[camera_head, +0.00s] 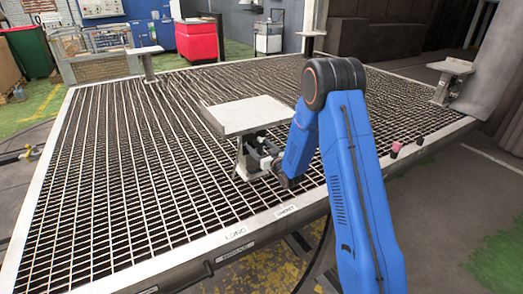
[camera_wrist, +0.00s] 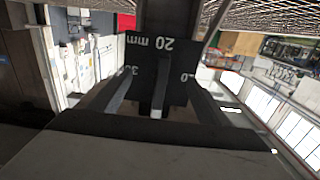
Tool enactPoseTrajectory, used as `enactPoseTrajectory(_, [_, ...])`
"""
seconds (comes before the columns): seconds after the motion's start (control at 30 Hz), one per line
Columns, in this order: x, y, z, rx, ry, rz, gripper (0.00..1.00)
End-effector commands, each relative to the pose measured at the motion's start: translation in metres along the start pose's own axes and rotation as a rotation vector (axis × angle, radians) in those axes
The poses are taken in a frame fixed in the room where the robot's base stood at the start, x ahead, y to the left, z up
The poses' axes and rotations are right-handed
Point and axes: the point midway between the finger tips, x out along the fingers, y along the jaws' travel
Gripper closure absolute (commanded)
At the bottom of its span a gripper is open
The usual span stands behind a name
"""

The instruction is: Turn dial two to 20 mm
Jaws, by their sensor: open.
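The dial's dark face (camera_wrist: 178,68) shows in the wrist view, with "20 mm" upside down at its top and partly hidden marks at left and right. A narrow upright grip bar (camera_wrist: 160,88) stands at its middle, its upper end toward the "20 mm" mark. My gripper (camera_wrist: 161,92) is open, with one finger on each side of the bar and gaps visible. In the head view my gripper (camera_head: 271,164) is at the dial mechanism (camera_head: 251,145) under a flat-topped stand (camera_head: 246,114). My arm partly hides it there. The dial's number cannot be read.
The stand rises from a wide metal grating (camera_head: 120,170) with a pale frame. Other flat-topped stands are at the back left (camera_head: 145,52), back (camera_head: 311,34) and right (camera_head: 451,68). Open grating surrounds the stand.

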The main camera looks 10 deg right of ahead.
Motion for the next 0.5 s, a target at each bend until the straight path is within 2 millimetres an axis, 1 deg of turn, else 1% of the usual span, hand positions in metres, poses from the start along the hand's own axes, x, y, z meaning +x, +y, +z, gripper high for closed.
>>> enactPoseTrajectory(0.03, [-0.0001,0.0001,0.0,0.0,0.0,0.0,0.3])
enactPoseTrajectory(0.07, [-0.0001,0.0,0.0,0.0,0.0,0.0,0.34])
enactPoseTrajectory(0.1, [-0.0001,0.0001,-0.0001,0.0,0.0,0.0,0.44])
enactPoseTrajectory(0.17, [-0.0002,0.0001,-0.0001,0.0,0.0,0.0,0.58])
enactPoseTrajectory(0.2, [-0.0002,0.0001,-0.0001,0.0,0.0,0.0,0.68])
enactPoseTrajectory(0.27, [-0.0002,0.0001,-0.0001,0.0,0.0,0.0,0.82])
enactPoseTrajectory(0.3, [-0.0002,0.0001,-0.0001,0.0,0.0,0.0,0.92])
enactPoseTrajectory(0.33, [-0.0002,0.0001,-0.0001,0.0,0.0,0.0,0.99])
enactPoseTrajectory(0.5, [-0.0003,0.0001,-0.0001,-0.01,0.0,0.0,1.0])
